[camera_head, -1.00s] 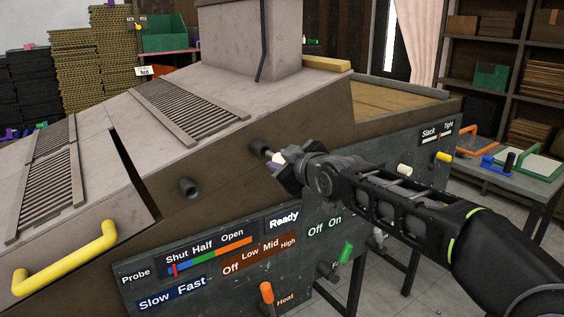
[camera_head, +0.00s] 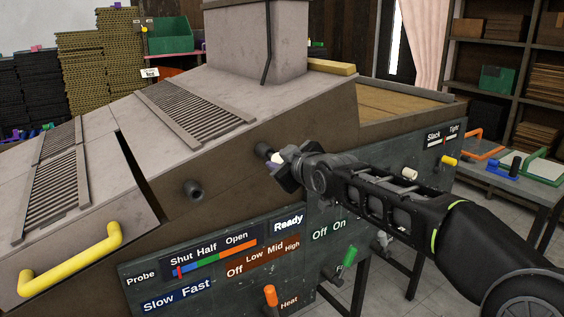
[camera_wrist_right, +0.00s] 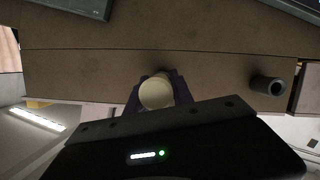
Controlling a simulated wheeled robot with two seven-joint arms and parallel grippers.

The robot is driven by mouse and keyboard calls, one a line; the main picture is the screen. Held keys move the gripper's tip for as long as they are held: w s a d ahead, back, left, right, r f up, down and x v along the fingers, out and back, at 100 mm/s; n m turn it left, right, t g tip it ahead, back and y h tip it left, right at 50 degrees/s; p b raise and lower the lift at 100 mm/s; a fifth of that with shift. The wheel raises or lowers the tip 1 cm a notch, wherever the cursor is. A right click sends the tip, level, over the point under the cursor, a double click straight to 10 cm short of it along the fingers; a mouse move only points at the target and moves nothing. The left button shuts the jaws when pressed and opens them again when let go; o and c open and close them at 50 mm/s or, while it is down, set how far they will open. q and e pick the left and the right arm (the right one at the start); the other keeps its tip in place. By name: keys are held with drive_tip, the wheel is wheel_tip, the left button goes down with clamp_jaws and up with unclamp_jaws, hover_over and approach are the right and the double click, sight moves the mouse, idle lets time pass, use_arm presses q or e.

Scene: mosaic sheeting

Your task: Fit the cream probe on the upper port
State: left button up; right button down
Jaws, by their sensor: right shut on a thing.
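The upper port (camera_head: 263,150) is a dark round stub on the brown sloping side of the machine. The lower port (camera_head: 194,190) is a similar stub, bare, further down to the left; it also shows at the right of the right wrist view (camera_wrist_right: 268,85). My right gripper (camera_head: 286,165) is shut on the cream probe (camera_head: 276,157), right at the upper port's mouth. In the right wrist view the probe's round cream end (camera_wrist_right: 157,92) sits between the fingers and hides most of what lies behind it. I cannot tell whether probe and port touch. My left gripper is out of view.
Below the ports is a dark control panel (camera_head: 215,292) with labels, an orange-knobbed lever (camera_head: 270,296) and a green-knobbed one (camera_head: 349,256). A yellow handle (camera_head: 70,264) sticks out at lower left. A side table (camera_head: 520,180) stands at the right.

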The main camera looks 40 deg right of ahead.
drive_tip(key=shift+w, duration=0.55)
drive_tip(key=c, duration=1)
unclamp_jaws()
drive_tip(key=shift+c, duration=0.2)
drive_tip(key=shift+s+r, duration=0.1)
drive_tip(key=shift+s, duration=0.25)
drive_tip(key=b+v, duration=0.2)
drive_tip(key=v, duration=0.5)
